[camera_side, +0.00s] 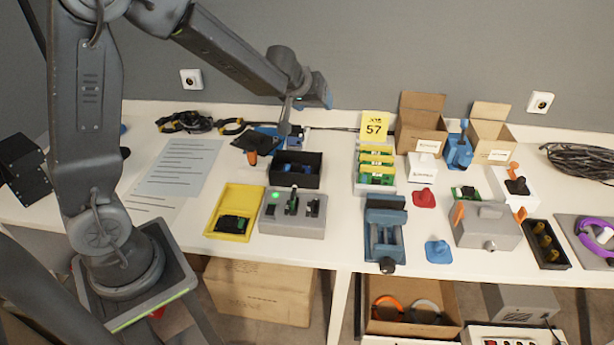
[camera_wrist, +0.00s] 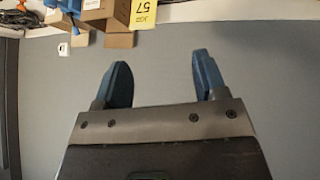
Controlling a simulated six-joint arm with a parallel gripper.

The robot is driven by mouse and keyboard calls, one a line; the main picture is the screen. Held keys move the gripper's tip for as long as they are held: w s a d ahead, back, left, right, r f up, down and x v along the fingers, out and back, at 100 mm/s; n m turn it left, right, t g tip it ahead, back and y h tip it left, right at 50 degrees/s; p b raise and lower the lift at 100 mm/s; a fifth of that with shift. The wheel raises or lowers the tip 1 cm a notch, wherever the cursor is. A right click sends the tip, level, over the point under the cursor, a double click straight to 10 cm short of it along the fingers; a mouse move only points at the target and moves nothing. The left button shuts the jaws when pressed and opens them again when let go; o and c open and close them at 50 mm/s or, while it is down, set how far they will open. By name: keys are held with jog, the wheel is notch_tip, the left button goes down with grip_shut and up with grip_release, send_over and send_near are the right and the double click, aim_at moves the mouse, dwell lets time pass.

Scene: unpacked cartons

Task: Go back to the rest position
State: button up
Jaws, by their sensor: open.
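My gripper (camera_side: 322,92) is raised above the back of the table, near the wall, clear of everything on the table. In the wrist view my gripper (camera_wrist: 163,72) has its two blue fingers spread wide, with only grey wall between them. Nothing is held. In the side view the fingers are small and partly hidden by the wrist.
Below stand a black bin (camera_side: 296,180), a yellow tray (camera_side: 212,222) and a grey box with a green light (camera_side: 292,228). To the right are a yellow 57 card (camera_side: 374,125), open cartons (camera_side: 421,140) and a blue vise (camera_side: 385,216). The air around my gripper is free.

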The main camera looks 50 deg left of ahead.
jog(key=s+d+r+m+t+h, duration=0.3)
jog(key=s+d+r+m+h, duration=0.1)
jog(key=d+r, duration=0.65)
jog(key=s+d+r+m+g+h, duration=0.25)
jog(key=s+d, duration=0.35)
jog(key=s, duration=0.4)
jog(key=s+a+f+g+y, duration=0.1)
jog(key=s+f+y, duration=0.1)
jog(key=s, duration=0.5)
jog(key=s+a+f+g+y, duration=0.1)
jog(key=s+a+f+y, duration=0.1)
jog(key=s, duration=0.6)
jog(key=shift+a+f+m+g, duration=0.15)
jog(key=shift+f+m+g, duration=0.2)
jog(key=shift+f, duration=0.2)
